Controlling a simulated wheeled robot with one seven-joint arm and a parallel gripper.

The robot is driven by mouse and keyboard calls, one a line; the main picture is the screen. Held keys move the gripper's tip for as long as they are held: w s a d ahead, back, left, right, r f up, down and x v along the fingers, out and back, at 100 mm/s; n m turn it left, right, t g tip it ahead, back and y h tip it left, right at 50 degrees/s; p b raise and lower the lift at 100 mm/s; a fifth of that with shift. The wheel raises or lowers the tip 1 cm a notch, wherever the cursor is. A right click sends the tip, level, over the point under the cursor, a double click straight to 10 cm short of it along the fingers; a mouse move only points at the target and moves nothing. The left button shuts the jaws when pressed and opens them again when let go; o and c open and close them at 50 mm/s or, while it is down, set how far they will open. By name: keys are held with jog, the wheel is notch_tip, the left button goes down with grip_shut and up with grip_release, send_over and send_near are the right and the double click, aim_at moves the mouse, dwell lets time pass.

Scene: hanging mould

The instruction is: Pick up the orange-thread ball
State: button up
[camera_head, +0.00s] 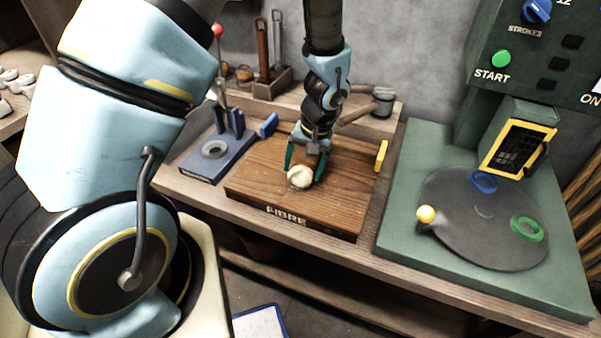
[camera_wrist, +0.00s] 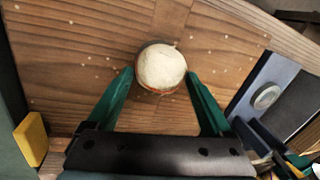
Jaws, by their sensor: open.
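A cream ball (camera_head: 300,176) rests on the wooden board marked "HBRE" (camera_head: 257,188). In the wrist view the ball (camera_wrist: 161,66) shows a thin orange-brown line along its lower edge; the rest of its surface looks plain. My gripper (camera_head: 304,171) points down at the ball with its green fingers apart. In the wrist view the fingertips of my gripper (camera_wrist: 160,76) lie on either side of the ball's lower part, close to it. I cannot tell whether either finger touches it.
A blue fixture with a grey ring (camera_head: 215,149) stands left of the board. A green press with a dark round plate (camera_head: 470,240) stands to the right. A yellow block (camera_head: 381,155) and a blue block (camera_head: 269,126) sit at the board's edges. A mallet (camera_head: 382,101) lies behind.

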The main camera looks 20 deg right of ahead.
jog(key=shift+w+a+f, duration=0.1)
jog(key=shift+f, duration=0.65)
jog(key=c, duration=1.1)
